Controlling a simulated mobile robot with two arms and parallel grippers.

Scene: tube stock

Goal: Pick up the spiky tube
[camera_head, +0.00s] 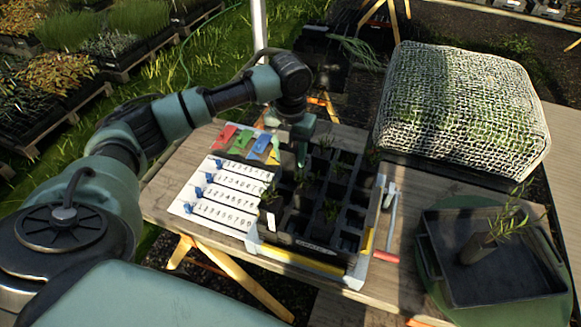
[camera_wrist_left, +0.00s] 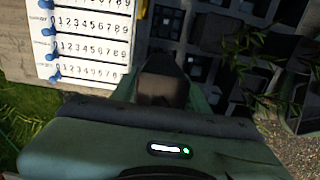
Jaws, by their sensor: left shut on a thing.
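My left gripper (camera_head: 303,150) reaches down at the back left of the black cell tray (camera_head: 300,243). It is shut on a dark brownish tube (camera_wrist_left: 160,91), whose blunt face shows between the fingers in the left wrist view. The fingers and arm hide most of this tube, so I cannot tell whether its plant is spiky or whether it is clear of its cell. Several other cells hold dark tubes with small green plants (camera_head: 331,209). Another tube with thin, spiky leaves (camera_head: 481,246) leans in a dark square tray on the right. My right gripper is not in view.
A white numbered board (camera_head: 222,190) with coloured cards lies left of the cell tray. A red-handled tool (camera_head: 386,256) lies to its right. A mesh-covered mound (camera_head: 462,105) stands behind on the right. The square tray (camera_head: 455,292) rests on a green round stand (camera_head: 430,279).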

